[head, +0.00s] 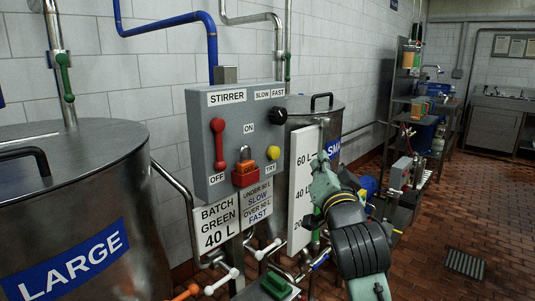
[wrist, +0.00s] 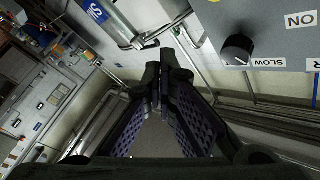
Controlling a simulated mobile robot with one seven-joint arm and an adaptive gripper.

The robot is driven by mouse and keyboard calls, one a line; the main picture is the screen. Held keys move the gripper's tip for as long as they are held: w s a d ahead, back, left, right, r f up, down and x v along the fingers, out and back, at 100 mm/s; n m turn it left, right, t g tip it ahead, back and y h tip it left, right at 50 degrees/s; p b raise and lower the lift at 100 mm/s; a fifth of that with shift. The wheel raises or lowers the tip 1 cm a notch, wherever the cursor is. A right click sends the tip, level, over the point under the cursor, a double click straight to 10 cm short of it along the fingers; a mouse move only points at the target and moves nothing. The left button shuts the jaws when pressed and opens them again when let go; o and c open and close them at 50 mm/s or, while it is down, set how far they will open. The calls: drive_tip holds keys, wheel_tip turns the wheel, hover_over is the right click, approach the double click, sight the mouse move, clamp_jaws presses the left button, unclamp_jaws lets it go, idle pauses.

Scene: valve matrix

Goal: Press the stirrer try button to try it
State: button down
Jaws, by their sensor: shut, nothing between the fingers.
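The grey stirrer box (head: 204,128) hangs on the wall side between two tanks. Its yellow round try button (head: 273,152) sits at the right of its face, just above the TRY label. My gripper (head: 319,160) is to the right of the button in the head view, apart from it, in front of the small tank. The wrist view shows my gripper (wrist: 163,76) with its fingers together and nothing between them. The black slow/fast knob (wrist: 237,50) is to their upper right there; only a sliver of yellow shows at the top edge.
The large tank (head: 105,205) fills the left. A level board (head: 302,185) stands behind my gripper. Pipes and valves lie below.

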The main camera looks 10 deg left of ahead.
sight(274, 153)
drive_tip(key=w+a, duration=0.5)
drive_tip(key=a, duration=0.2)
idle(0.6)
drive_tip(key=shift+w+a, duration=0.15)
idle(1.1)
drive_tip(key=shift+w+a+p, duration=0.2)
drive_tip(key=shift+a+p, duration=0.05)
drive_tip(key=shift+p, duration=0.1)
drive_tip(key=shift+w+a, duration=0.3)
drive_tip(key=shift+a, duration=0.15)
idle(0.7)
idle(0.4)
drive_tip(key=shift+s+d, duration=0.55)
drive_tip(key=shift+d, duration=0.2)
